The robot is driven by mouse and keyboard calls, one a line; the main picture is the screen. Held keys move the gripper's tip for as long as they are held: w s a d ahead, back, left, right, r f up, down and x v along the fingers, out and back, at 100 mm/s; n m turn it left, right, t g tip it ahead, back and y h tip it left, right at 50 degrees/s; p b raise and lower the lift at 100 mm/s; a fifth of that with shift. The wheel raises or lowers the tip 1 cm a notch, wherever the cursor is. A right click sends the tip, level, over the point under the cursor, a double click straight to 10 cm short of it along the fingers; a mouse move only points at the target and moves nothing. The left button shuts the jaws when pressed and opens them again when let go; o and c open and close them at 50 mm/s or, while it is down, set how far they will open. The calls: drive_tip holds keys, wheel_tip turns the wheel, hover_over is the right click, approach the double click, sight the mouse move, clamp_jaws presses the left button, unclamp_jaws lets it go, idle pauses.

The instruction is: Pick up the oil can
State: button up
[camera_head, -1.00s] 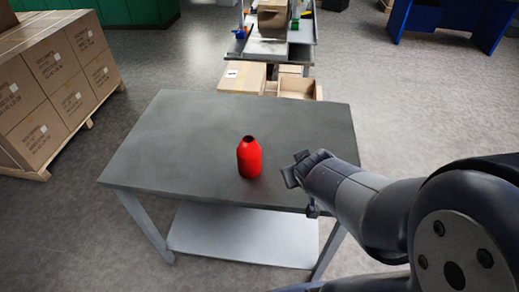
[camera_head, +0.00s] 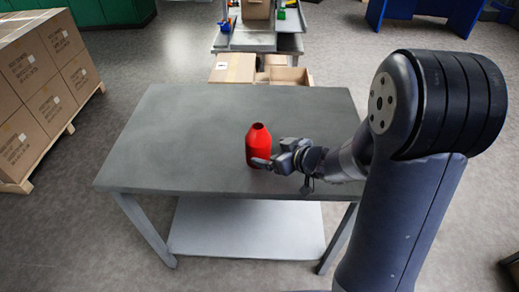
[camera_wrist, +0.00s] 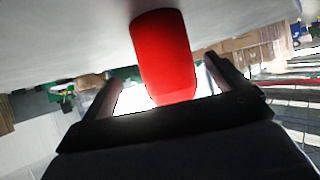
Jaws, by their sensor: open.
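The red oil can (camera_head: 258,143) stands upright on the grey table (camera_head: 180,130), near the middle of its front half. My gripper (camera_head: 268,162) is at the can's lower right side in the head view. In the wrist view, the oil can (camera_wrist: 165,55) lies between the two spread fingers of my gripper (camera_wrist: 163,85). The picture there looks upside down, with the tabletop (camera_wrist: 60,40) along the top. The fingers stand apart from the can on both sides, with visible gaps. The can's far side is hidden.
The rest of the tabletop is bare. The table has a lower shelf (camera_head: 245,230). Stacked cartons (camera_head: 40,85) on a pallet stand at the left. Behind the table are a cardboard box (camera_head: 232,68) and a cart (camera_head: 258,42) with small items.

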drive_tip(key=shift+a+r+b+x, duration=0.15)
drive_tip(key=shift+a+b+x, duration=0.1)
drive_tip(key=shift+x, duration=1.35)
drive_tip(key=shift+a+r+b+x, duration=0.1)
drive_tip(key=shift+b+x, duration=0.1)
drive_tip(key=shift+x, duration=1.35)
drive_tip(key=shift+s, duration=0.1)
drive_tip(key=shift+c, duration=0.2)
drive_tip(key=c, duration=1.1)
drive_tip(key=shift+c, duration=0.3)
drive_tip(key=shift+r, duration=0.15)
